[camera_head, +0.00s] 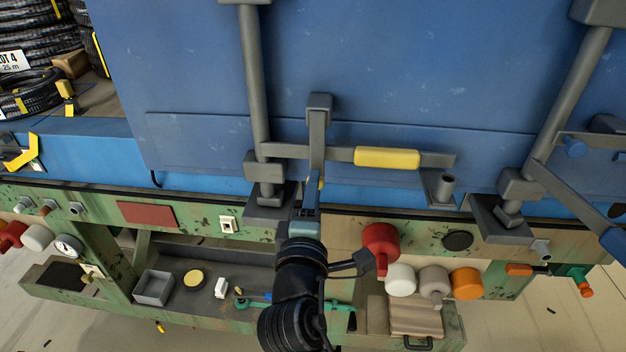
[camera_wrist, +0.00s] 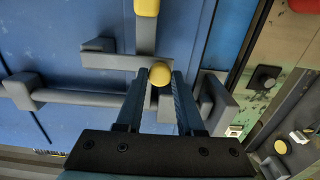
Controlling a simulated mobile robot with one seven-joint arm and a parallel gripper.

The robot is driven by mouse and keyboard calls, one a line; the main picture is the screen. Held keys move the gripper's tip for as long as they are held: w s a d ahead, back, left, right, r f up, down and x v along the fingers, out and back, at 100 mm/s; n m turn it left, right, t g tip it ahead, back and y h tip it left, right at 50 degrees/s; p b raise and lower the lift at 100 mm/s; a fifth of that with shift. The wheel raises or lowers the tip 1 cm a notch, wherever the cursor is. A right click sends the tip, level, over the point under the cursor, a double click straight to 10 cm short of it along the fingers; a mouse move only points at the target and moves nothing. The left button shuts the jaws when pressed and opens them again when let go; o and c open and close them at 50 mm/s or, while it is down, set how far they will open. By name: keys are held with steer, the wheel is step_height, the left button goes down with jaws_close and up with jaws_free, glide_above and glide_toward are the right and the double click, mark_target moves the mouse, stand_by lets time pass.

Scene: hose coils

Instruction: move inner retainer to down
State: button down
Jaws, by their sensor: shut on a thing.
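The inner retainer (camera_head: 317,132) is a grey bar on a block on the blue door. It hangs about straight down from that block, across the grey door handle (camera_head: 437,160) with its yellow sleeve (camera_head: 387,157). My gripper (camera_head: 312,186) is at the bar's lower end, which it hides in the head view. In the wrist view, the fingers (camera_wrist: 160,80) are shut on a yellow knob (camera_wrist: 160,73) at the end of the retainer bar (camera_wrist: 113,61). The yellow sleeve (camera_wrist: 147,7) shows above it there.
Grey lock rods (camera_head: 255,80) stand left and right of the handle, with brackets at their feet. A green ledge below carries a red knob (camera_head: 380,240) and an orange knob (camera_head: 466,283). Hose coils (camera_head: 35,90) lie at the far left.

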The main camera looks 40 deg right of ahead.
steer(key=shift+s+d, duration=0.1)
steer(key=c, duration=0.5)
jaws_free()
steer(key=b+v, duration=0.5)
steer(key=v, duration=0.8)
stand_by(0.4)
